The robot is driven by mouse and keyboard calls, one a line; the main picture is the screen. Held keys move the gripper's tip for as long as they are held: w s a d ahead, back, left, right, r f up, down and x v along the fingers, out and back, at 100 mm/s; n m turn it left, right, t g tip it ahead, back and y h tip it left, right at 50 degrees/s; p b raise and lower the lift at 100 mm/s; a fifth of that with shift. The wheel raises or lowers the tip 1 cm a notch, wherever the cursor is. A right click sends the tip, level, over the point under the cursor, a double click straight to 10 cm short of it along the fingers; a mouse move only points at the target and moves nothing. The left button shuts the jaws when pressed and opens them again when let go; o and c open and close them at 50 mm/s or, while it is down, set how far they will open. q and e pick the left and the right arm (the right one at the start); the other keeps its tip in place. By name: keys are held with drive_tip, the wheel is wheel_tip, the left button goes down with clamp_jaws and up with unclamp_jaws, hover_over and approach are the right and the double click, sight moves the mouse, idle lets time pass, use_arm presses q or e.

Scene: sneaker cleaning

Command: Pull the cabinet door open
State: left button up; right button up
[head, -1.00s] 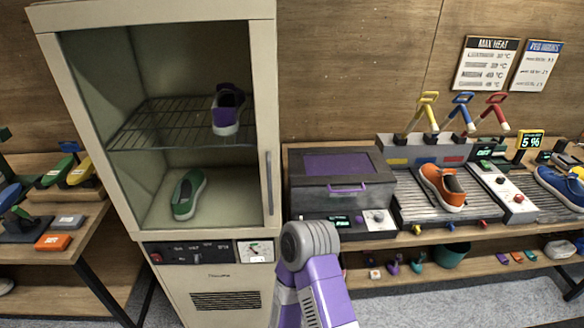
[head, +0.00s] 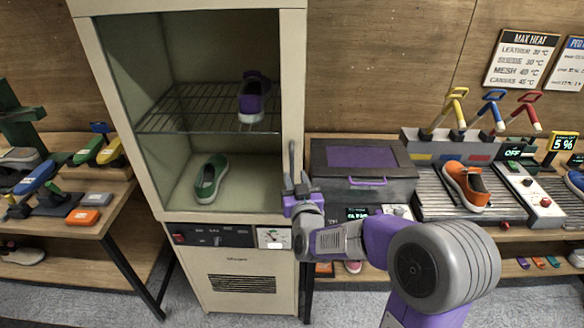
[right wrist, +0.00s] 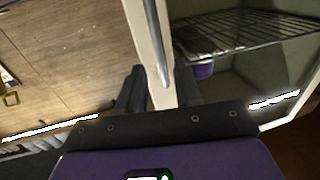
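The tall cream cabinet (head: 190,12) stands left of centre. Its glass-front door (head: 292,90) appears closed, with a grey vertical bar handle (head: 292,158) on its right edge. A purple shoe (head: 252,98) sits on the wire rack inside, and a green shoe (head: 210,180) below it. My right gripper (head: 297,186) is at the handle's lower part. In the right wrist view its dark fingers (right wrist: 158,90) are spread, with the handle bar (right wrist: 158,45) running between them. I cannot tell whether either finger touches it. My left gripper is out of view.
A grey box with a purple lid panel (head: 362,160) stands on the bench right of the cabinet, close to my right arm. An orange shoe (head: 465,187) lies farther right. A wooden table (head: 120,205) with brushes stands at left.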

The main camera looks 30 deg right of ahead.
sight(292, 169)
drive_tip(key=x, duration=0.6)
drive_tip(key=shift+f, duration=0.1)
clamp_jaws()
